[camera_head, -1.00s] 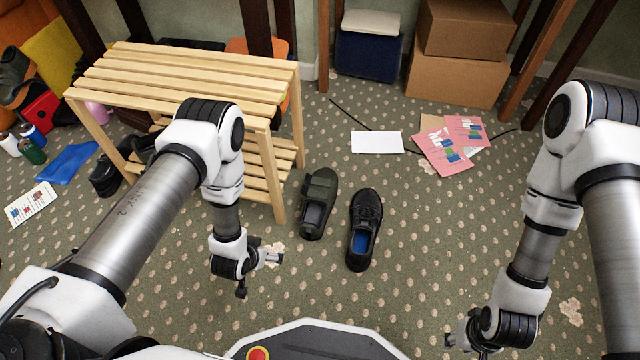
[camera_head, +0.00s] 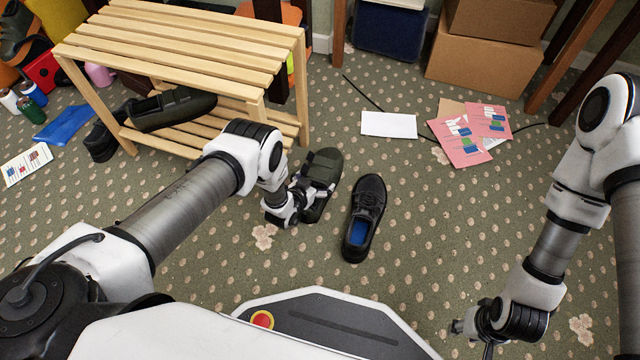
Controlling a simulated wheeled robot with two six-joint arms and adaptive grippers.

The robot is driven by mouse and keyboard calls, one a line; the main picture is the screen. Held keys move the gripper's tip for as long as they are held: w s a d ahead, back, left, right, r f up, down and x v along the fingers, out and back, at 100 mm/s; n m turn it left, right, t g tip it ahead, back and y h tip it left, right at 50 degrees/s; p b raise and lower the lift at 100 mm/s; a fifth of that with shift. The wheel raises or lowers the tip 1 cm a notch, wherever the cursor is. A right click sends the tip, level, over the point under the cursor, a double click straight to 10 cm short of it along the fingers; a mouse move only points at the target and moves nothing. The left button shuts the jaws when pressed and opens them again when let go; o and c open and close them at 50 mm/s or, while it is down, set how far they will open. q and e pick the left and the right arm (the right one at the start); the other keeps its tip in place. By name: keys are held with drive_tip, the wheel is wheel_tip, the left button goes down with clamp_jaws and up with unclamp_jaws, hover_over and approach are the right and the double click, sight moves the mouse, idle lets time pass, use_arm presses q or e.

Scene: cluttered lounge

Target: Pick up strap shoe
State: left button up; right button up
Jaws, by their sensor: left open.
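A dark olive strap shoe (camera_head: 324,160) lies on the carpet just right of the slatted wooden rack, toe away from me. My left gripper (camera_head: 312,192) is open at the near part of this shoe and overlaps its opening in the picture. I cannot tell whether the fingers touch the shoe, as the wrist and fingers hide part of it. A similar dark olive shoe (camera_head: 178,108) shows at the rack's lower shelf. My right gripper (camera_head: 462,328) is at the lower right, away from the shoes, and its fingers are too small to read.
A black laced shoe (camera_head: 367,205) with a blue insole lies close right of the strap shoe. The wooden rack (camera_head: 180,45) stands left. White paper (camera_head: 388,124), pink leaflets (camera_head: 459,140) and cardboard boxes (camera_head: 480,72) are farther back. Carpet on the right is clear.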

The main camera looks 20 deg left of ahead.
use_arm(q)
drive_tip(key=shift+r, duration=0.1)
drive_tip(key=c, duration=1.3)
